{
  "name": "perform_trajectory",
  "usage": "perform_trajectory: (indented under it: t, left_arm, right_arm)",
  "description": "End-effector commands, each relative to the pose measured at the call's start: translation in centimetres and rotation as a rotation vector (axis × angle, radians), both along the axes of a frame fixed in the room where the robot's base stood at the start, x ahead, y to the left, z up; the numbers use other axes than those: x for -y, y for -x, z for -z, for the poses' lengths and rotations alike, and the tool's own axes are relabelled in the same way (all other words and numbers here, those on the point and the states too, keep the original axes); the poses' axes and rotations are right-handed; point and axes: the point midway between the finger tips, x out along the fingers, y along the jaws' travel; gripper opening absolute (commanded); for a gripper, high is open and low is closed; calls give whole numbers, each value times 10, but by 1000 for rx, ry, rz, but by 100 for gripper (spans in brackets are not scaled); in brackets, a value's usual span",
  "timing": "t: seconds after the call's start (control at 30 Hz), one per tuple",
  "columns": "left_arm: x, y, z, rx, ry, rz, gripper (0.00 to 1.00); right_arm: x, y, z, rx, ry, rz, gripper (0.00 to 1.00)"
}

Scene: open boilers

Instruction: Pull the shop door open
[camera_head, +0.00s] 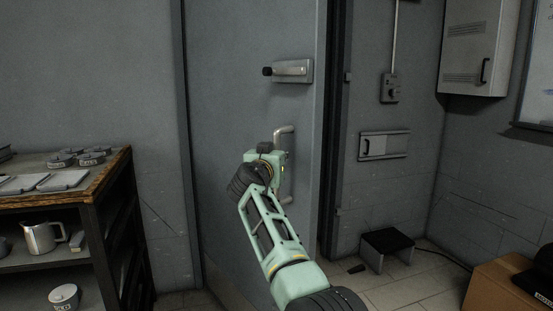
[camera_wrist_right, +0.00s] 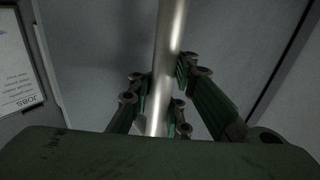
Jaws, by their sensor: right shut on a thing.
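The grey shop door (camera_head: 230,110) fills the middle of the head view. It looks swung a little toward me, with a dark gap along its right edge. A vertical metal pull handle (camera_head: 291,137) is on its right side; the handle bar also shows in the wrist view (camera_wrist_right: 168,45). My right gripper (camera_head: 279,168) is at the handle, and in the wrist view its fingers (camera_wrist_right: 163,82) are shut around the bar from both sides. The middle of the handle is hidden by the gripper. My left gripper is not in view.
A latch box with a dark knob (camera_head: 292,71) sits above the handle. A shelf unit (camera_head: 128,170) with cups and trays stands left of the door. A small step stool (camera_head: 387,242) and a cardboard box (camera_head: 500,290) stand on the floor to the right.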

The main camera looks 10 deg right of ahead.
Motion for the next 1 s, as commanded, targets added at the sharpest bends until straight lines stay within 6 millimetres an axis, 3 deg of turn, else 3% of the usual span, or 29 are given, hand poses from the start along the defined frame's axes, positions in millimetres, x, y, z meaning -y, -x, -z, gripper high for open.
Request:
perform_trajectory:
  t: [0.03,0.43,0.47,0.73,1.0]
  left_arm:
    - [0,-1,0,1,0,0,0]
    - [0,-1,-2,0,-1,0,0]
    - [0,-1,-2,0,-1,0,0]
    - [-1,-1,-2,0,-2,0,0]
    - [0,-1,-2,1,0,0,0]
  right_arm:
    - [7,1,7,-14,4,19,0]
    - [8,1,8,-14,4,23,0]
    - [8,1,8,-14,4,23,11]
    - [6,1,6,-11,2,19,35]
    - [4,1,2,-5,2,14,36]
